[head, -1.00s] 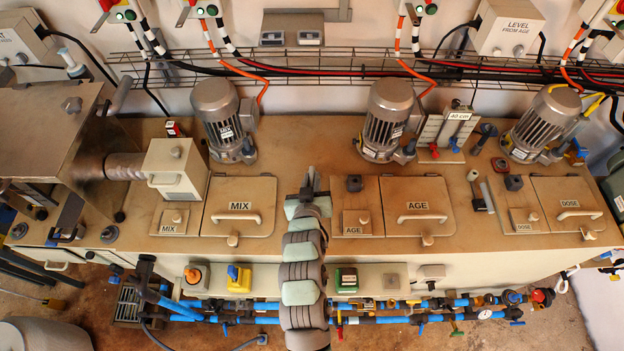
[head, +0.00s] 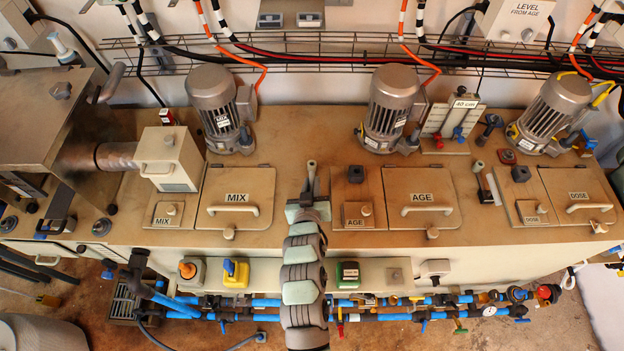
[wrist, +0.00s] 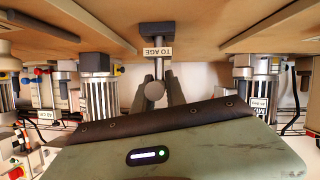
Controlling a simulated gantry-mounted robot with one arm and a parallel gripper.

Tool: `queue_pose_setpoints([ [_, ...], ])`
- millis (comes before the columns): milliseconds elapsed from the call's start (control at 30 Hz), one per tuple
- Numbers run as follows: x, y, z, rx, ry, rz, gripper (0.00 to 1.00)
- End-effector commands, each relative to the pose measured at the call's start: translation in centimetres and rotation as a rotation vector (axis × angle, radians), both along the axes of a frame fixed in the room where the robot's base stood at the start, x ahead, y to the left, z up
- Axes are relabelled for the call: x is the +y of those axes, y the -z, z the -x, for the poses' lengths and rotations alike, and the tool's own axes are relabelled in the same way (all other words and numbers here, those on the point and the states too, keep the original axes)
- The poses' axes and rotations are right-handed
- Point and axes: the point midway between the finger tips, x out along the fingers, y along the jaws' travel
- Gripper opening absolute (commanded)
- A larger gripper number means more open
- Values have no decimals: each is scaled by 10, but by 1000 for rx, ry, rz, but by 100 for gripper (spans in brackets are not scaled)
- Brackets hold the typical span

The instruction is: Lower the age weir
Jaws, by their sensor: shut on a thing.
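The age weir shows as a slim grey rod with a rounded knob (wrist: 155,90) and a "TO AGE" label (wrist: 153,53) in the wrist view. A dark block (wrist: 157,30) sits at the rod's other end. In the head view the rod's top (head: 311,164) stands between the MIX hatch (head: 236,212) and the AGE hatch (head: 421,212). My gripper (head: 308,187) is shut on the age weir, its dark fingers on either side of the rod. The fingers partly hide the grip, and my arm hides the weir's lower part in the head view.
Motors (head: 391,100) stand behind the hatches on both sides. A small AGE cover (head: 357,214) and a dark block (head: 355,174) lie just right of my gripper. A "40 cm" gauge plate (head: 452,118) stands farther right. Blue pipes run along the front below.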

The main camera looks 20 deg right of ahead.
Motion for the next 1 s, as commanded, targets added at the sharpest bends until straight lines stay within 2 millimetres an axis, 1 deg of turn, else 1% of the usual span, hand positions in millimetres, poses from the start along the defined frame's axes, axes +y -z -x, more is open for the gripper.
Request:
queue_pose_setpoints([
  [33, 0, 18, 1, 6, 1, -3, 0],
  [67, 0, 20, 1, 6, 2, -4, 0],
  [367, 0, 23, 2, 10, 2, -6, 0],
  [400, 0, 23, 2, 11, 2, -6, 18],
  [633, 0, 21, 1, 7, 1, -3, 37],
  [667, 0, 21, 1, 6, 0, -3, 38],
  [867, 0, 19, 1, 5, 1, -2, 38],
  [1000, 3, 18, 5, 4, -1, -1, 38],
])
